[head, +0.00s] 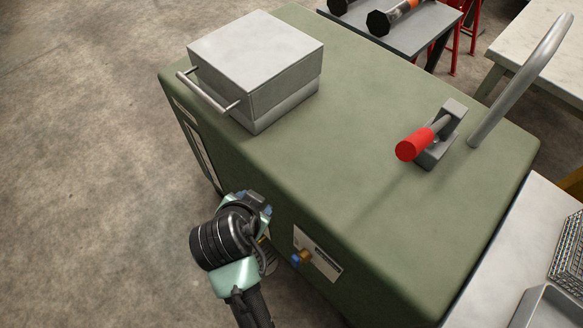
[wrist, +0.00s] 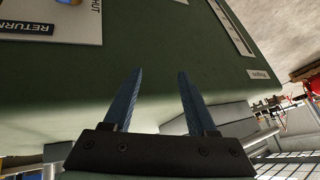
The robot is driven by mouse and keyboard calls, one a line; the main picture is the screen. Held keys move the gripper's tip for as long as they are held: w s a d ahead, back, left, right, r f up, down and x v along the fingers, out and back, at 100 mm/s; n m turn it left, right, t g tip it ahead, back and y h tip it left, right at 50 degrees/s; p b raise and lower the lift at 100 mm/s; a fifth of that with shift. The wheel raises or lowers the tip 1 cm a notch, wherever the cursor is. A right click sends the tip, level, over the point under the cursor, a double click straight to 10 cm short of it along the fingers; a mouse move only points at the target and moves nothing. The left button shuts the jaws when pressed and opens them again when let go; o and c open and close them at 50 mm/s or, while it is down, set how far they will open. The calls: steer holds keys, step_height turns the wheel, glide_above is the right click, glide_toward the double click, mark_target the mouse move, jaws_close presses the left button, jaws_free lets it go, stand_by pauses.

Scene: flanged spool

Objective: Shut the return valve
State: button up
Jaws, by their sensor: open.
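The return valve (head: 305,256) has a brass-coloured body and a small blue part. It sits on a white plate (head: 328,266) on the front side of the green machine. In the wrist view the plate (wrist: 75,32) shows at the top left with the words RETURN and SHUT; the valve is almost wholly cut off by the top edge. I cannot tell the valve's setting. My gripper (wrist: 157,72) is open and empty, its two blue fingers apart in front of the green side, off to one side of the plate. In the head view it is left of the valve, fingertips unclear.
The green machine (head: 330,165) carries a grey lidded box (head: 255,60) with a bar handle, a red-handled lever (head: 415,144) and a bent grey pipe (head: 520,80). A white table (head: 500,270) stands at the right. The floor (head: 80,150) at the left is clear.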

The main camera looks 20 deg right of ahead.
mark_target(299, 258)
steer(key=s+d+f+m+g+p, duration=0.1)
steer(key=s+f+g, duration=0.15)
steer(key=s, duration=0.35)
steer(key=s+f+m+g+p, duration=0.1)
steer(key=s+f+m+g, duration=0.15)
steer(key=s, duration=0.25)
steer(key=shift+n+h, duration=0.3)
steer(key=shift+n, duration=0.15)
steer(key=b+x, duration=0.3)
steer(key=x, duration=1)
steer(key=shift+w+f, duration=0.1)
steer(key=shift+f, duration=0.2)
steer(key=shift+c, duration=0.3)
jaws_close()
